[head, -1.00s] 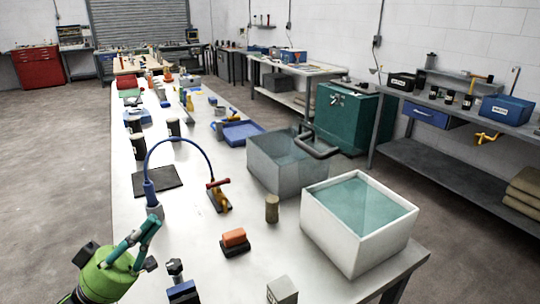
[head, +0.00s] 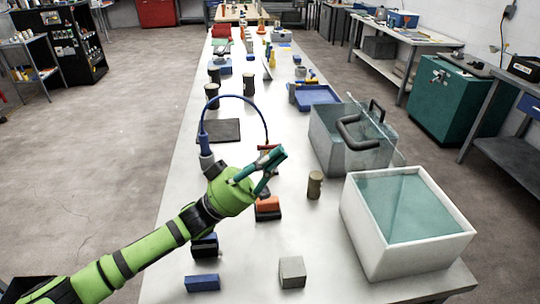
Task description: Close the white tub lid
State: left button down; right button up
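The white tub (head: 361,225) stands at the bench's near right, with a flat teal see-through surface inside its rim. Behind it is a grey see-through tub (head: 329,145). A clear panel (head: 394,151) with a dark bar handle (head: 350,138) stands tilted up by the grey tub. I cannot tell which tub the panel belongs to. My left gripper (head: 279,154) is over the bench, left of the white tub and apart from it. Its teal fingers come together at the tips with nothing visible between them. My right gripper is out of view.
A brown cylinder (head: 315,185), a grey block (head: 292,272), a blue block (head: 202,283) and an orange-topped block (head: 268,207) stand on the bench. A blue hose (head: 240,97) arches behind my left gripper. A teal cabinet (head: 450,100) is off to the right.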

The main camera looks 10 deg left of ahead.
pick_arm(q)
jog(key=w+d+r+p, duration=0.2)
jog(key=d+r+p, duration=0.1)
jog(key=d, duration=0.5)
jog(key=shift+w+r+p, duration=0.15)
jog(key=shift+w+p, duration=0.05)
jog(key=shift+p, duration=0.1)
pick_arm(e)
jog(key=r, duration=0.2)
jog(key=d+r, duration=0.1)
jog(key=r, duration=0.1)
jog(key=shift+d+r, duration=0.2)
pick_arm(q)
jog(key=shift+a, duration=0.1)
